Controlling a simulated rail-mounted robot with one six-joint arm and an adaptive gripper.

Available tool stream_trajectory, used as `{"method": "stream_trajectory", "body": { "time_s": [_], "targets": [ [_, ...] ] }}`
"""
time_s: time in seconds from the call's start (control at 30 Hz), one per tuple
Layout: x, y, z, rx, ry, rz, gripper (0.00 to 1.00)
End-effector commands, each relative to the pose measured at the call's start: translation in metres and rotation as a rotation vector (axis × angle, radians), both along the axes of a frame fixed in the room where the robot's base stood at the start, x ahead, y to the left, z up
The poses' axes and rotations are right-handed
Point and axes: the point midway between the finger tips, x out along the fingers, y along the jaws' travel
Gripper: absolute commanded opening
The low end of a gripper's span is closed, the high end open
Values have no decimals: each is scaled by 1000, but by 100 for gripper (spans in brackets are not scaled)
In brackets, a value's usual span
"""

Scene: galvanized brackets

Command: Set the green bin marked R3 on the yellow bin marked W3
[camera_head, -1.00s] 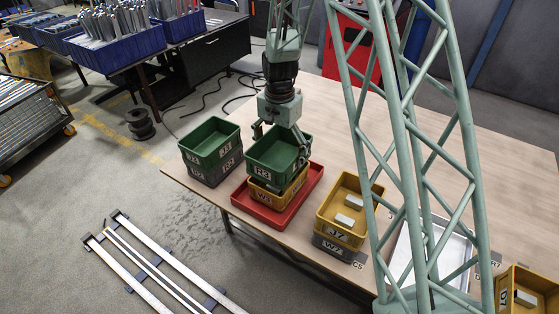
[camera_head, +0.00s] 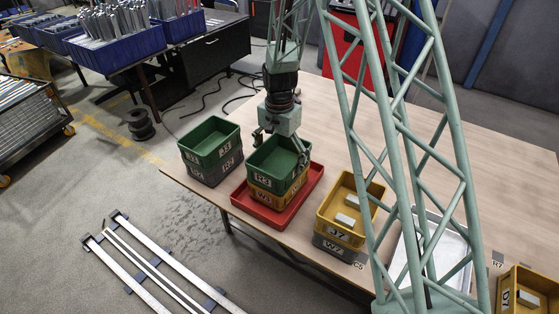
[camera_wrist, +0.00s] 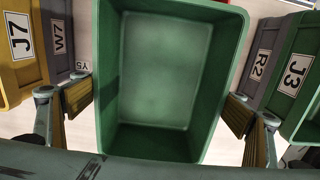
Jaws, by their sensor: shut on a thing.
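The green bin marked R3 (camera_head: 262,178) is upright, directly over the yellow bin marked W3 (camera_head: 264,196). Its base appears to meet the yellow bin's rim, with no clear gap visible. The yellow bin stands in a red tray (camera_head: 309,185) on the table; its inside is hidden. My gripper (camera_head: 281,148) is shut on the green bin, with a finger at each of two opposite sides. In the wrist view, the green bin (camera_wrist: 160,70) is empty and sits between my gripper's fingers (camera_wrist: 158,108).
Left of the red tray, another green bin, marked J3 (camera_head: 222,153), stands on a grey bin (camera_head: 217,173). To the right, a yellow bin marked J7 (camera_head: 341,236) with light pieces stands on a grey bin marked W7 (camera_head: 334,248). The table behind is clear.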

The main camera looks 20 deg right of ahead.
Motion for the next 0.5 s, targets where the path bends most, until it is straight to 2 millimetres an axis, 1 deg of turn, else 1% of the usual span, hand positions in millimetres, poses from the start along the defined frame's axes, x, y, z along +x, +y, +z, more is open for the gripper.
{"method": "stream_trajectory", "body": {
  "time_s": [0.5],
  "targets": [
    [0,0,-7,0,0,0,77]
  ]
}}
